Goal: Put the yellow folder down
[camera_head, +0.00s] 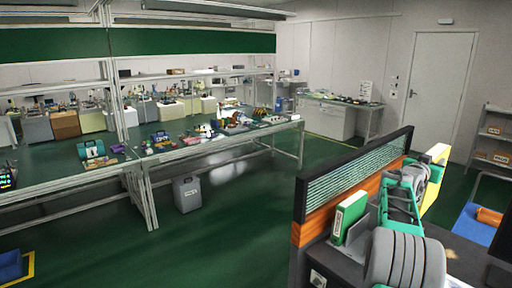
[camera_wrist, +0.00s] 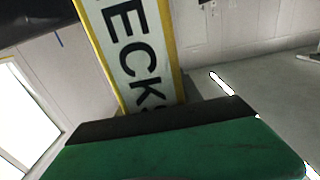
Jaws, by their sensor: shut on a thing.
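The yellow folder (camera_head: 438,154) shows in the head view at the right, partly behind my arm, above the desk area. In the wrist view the yellow folder (camera_wrist: 140,55) has yellow edges and a white label reading "ECK" and part of another letter. It appears tilted. My gripper (camera_wrist: 165,118) is shut on it; the green and black gripper part hides the folder's lower end. In the head view my gripper is largely hidden by my arm, and I cannot tell whether the folder touches any surface.
A green folder (camera_head: 349,214) with a white label stands on the desk by the orange and dark divider (camera_head: 352,180). A blue surface with an orange item (camera_head: 488,216) is at the right. Shelves (camera_head: 495,135) stand behind. A long bench (camera_head: 215,140) with several items is left.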

